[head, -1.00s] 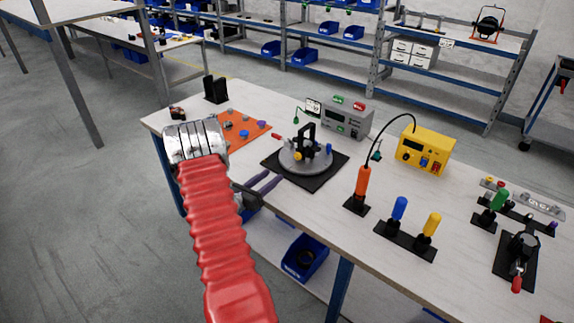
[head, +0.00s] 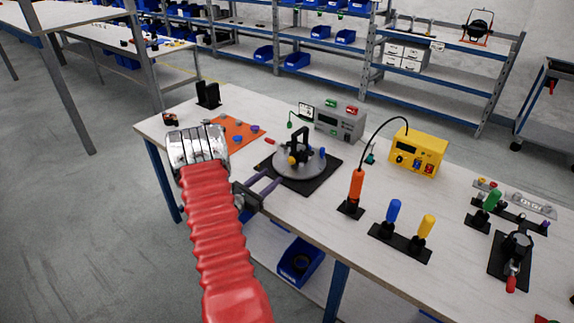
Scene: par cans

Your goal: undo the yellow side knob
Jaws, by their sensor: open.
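The yellow side knob (head: 292,160) is a small round knob low on the near side of a black arch-shaped bracket (head: 301,145). The bracket stands on a round grey plate (head: 284,168) over a black square base (head: 325,178) on the workbench. My gripper (head: 275,175) has two slim dark purple fingers, spread apart and pointing up and right toward the plate. The fingertips are near the plate's front left edge, apart from the knob in the picture. Nothing shows between them. My red-sleeved arm hides part of the bench's left edge.
A blue knob (head: 322,152) is at the plate's right. An orange board (head: 238,134) lies to the left, and a grey instrument (head: 338,121) stands behind. An orange-handled tool (head: 356,184), a yellow meter (head: 414,151), and blue and yellow handles (head: 393,211) stand to the right.

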